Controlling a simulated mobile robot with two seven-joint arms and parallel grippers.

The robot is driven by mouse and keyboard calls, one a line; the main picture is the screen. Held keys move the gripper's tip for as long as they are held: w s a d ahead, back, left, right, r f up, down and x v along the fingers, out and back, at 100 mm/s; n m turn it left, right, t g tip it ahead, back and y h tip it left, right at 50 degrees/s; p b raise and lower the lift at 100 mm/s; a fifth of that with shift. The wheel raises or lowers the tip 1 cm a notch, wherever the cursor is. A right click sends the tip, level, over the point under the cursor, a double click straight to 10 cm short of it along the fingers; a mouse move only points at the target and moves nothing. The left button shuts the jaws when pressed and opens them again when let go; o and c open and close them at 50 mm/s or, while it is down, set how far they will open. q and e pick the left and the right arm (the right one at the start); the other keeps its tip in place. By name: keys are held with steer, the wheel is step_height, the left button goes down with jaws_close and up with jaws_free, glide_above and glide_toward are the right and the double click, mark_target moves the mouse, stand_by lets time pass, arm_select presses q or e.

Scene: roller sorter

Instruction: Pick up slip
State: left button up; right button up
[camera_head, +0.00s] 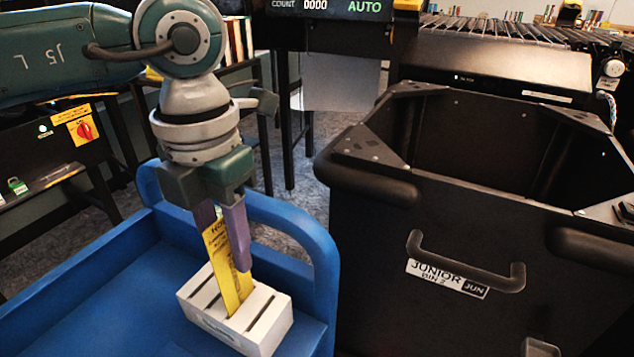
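The yellow slip (221,257) has dark print and stands tilted a little, with its lower end in a slot of a white slotted block (262,324). My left gripper (224,238) has purple fingers and points down over the block. Its fingers are close together on both sides of the slip's upper part, and it looks shut on the slip. One finger covers part of the slip's right edge, and the slip hides the lower part of the other finger. My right gripper is not in view.
The block sits in a blue tray-like cart (95,305) with a raised rim and handle. A large black bin (440,310) labelled "JUNIOR BIN 2" stands close on the right. A roller conveyor (500,32) and a counter display (328,6) are behind.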

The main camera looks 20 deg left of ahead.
arm_select(q)
jaws_close()
steer(key=shift+r, duration=0.15)
stand_by(0.5)
